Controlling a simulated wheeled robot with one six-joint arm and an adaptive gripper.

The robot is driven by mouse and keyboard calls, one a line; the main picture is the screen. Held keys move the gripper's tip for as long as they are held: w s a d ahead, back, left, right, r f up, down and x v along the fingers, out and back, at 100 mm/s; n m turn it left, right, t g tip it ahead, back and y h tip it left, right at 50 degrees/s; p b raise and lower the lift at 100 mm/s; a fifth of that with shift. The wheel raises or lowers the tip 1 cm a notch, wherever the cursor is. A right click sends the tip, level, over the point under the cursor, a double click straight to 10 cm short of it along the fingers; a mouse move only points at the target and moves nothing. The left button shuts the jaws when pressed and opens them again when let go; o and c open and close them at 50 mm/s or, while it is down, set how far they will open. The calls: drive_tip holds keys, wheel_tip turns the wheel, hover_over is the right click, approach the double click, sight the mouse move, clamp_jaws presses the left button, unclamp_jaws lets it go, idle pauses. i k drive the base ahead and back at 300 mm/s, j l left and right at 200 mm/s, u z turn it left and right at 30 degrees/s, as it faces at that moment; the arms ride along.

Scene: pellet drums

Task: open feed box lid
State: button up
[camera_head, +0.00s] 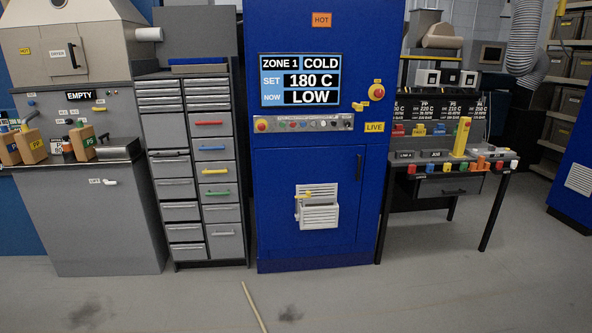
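No part is clearly labelled as a feed box or its lid, so I cannot tell which it is. At the left stands a grey dryer unit (115,227) with a display reading EMPTY (79,95). Its upper housing has a closed door with a dark handle (73,54) and labels HOT and DRYER. A small white handle (110,182) sits on its lower front beside a small label too small to read surely. A grey metal piece (118,149) rests on its ledge. My gripper is not in view.
A blue cabinet (290,200) reads ZONE 1 COLD, SET 180 C, NOW LOW. A drawer tower (180,215) stands left of it, a bench (440,187) with coloured controls right. A thin rod (254,306) lies on the otherwise open floor.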

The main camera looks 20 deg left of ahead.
sight(124, 142)
drive_tip(key=i+j+u, duration=0.15)
drive_tip(key=i+u, duration=0.25)
drive_tip(key=i, duration=0.5)
drive_tip(key=i+l+u, duration=0.15)
drive_tip(key=i+u, duration=0.25)
drive_tip(key=i, duration=0.5)
drive_tip(key=i+j+u, duration=0.1)
drive_tip(key=i+u, duration=0.2)
drive_tip(key=i, duration=0.3)
drive_tip(key=i+l+u, duration=0.1)
drive_tip(key=i+u, duration=0.15)
drive_tip(key=i, duration=0.35)
drive_tip(key=i+l+u, duration=0.15)
drive_tip(key=i+u, duration=0.15)
drive_tip(key=i, duration=0.35)
drive_tip(key=i+u, duration=0.35)
drive_tip(key=i, duration=0.15)
drive_tip(key=i+l+u, duration=0.25)
drive_tip(key=i+u, duration=0.15)
drive_tip(key=i+l+u, duration=0.35)
drive_tip(key=i, duration=0.25)
drive_tip(key=u, duration=0.55)
drive_tip(key=i+u, duration=0.45)
drive_tip(key=i, duration=5.95)
